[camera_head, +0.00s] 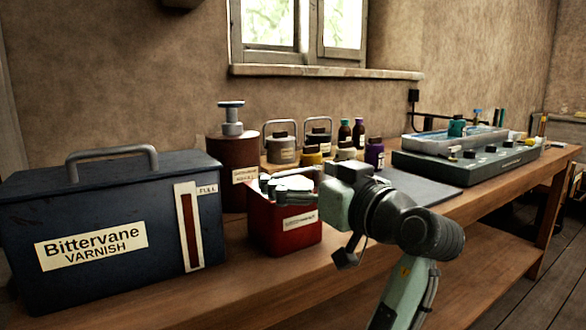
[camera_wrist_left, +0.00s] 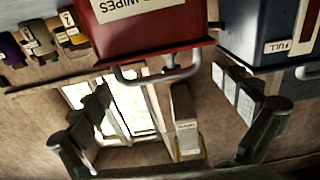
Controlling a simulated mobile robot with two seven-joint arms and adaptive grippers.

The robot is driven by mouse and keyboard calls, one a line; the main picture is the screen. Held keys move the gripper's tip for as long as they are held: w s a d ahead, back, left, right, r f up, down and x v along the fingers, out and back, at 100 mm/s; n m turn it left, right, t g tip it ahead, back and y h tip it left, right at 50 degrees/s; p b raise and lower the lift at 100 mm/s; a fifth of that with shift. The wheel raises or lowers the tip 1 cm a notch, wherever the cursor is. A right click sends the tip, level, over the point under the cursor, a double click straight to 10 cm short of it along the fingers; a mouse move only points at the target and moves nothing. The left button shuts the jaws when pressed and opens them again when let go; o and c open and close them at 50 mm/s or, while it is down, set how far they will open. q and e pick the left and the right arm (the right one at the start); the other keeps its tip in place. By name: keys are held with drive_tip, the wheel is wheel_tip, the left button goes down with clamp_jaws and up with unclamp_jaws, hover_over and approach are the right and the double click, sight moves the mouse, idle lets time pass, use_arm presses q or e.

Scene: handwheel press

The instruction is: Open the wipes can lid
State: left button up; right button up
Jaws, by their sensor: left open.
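The red wipes can (camera_head: 285,232) stands on the wooden bench, right of the large dark blue varnish box. In the left wrist view the can (camera_wrist_left: 145,38) appears upside down, its label partly reading "WIPES". Its lid (camera_wrist_left: 160,58) looks shut, with a metal loop handle (camera_wrist_left: 155,76) on it. My left gripper (camera_head: 290,186) is at the can's top and hides much of the lid in the head view. In the wrist view its fingers (camera_wrist_left: 168,105) are spread wide with nothing held between them; the handle shows beyond them. My right gripper is out of view.
The blue varnish box (camera_head: 110,225) stands close on the left. A brown pump canister (camera_head: 228,170) is behind the can. Several bottles and jars (camera_head: 375,153) stand farther back, with a tray apparatus (camera_head: 470,155) at right. The bench front right of the can is clear.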

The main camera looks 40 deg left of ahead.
use_arm(q)
drive_tip(key=shift+x, duration=0.85)
